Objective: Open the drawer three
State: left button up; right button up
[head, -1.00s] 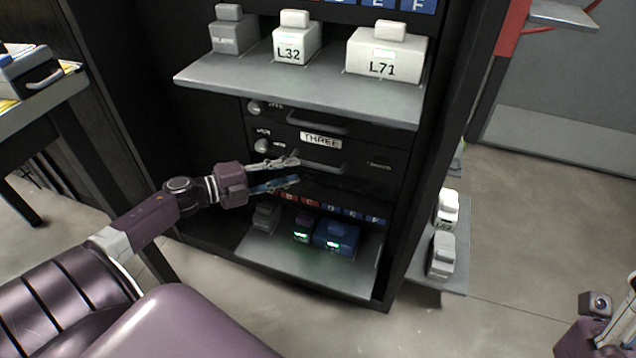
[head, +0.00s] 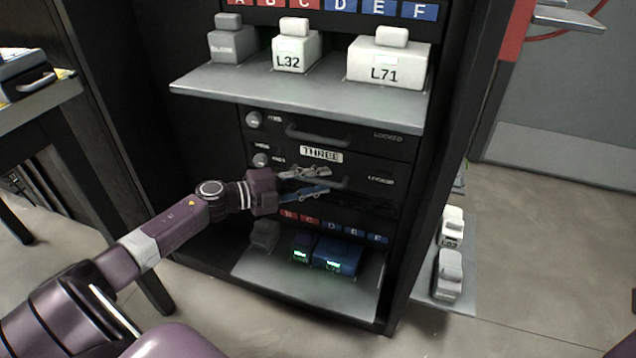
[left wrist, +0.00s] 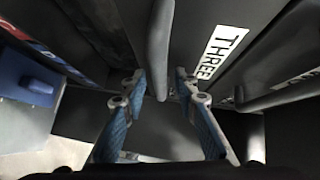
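Drawer three (head: 352,164) is a black drawer front with a white THREE label (head: 321,154), and it looks shut. Its dark bar handle (head: 338,182) is partly hidden by my gripper. A knob (head: 261,160) is at its left, and small text that seems to read LOCKED is at its right. My left gripper (head: 327,180) is at the handle with its fingers apart. In the left wrist view, the handle (left wrist: 160,45) runs between the two open fingertips (left wrist: 161,82), with the THREE label (left wrist: 222,52) to the right. Contact cannot be told. My right gripper is not in view.
Another black drawer (head: 350,136) with a handle is just above. A grey shelf (head: 300,96) with white and grey blocks juts out over the drawers. A lower shelf (head: 285,287) holds a blue box (head: 337,255).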

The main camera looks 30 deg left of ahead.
pick_arm(q)
jog(key=shift+c, duration=0.5)
grip_shut()
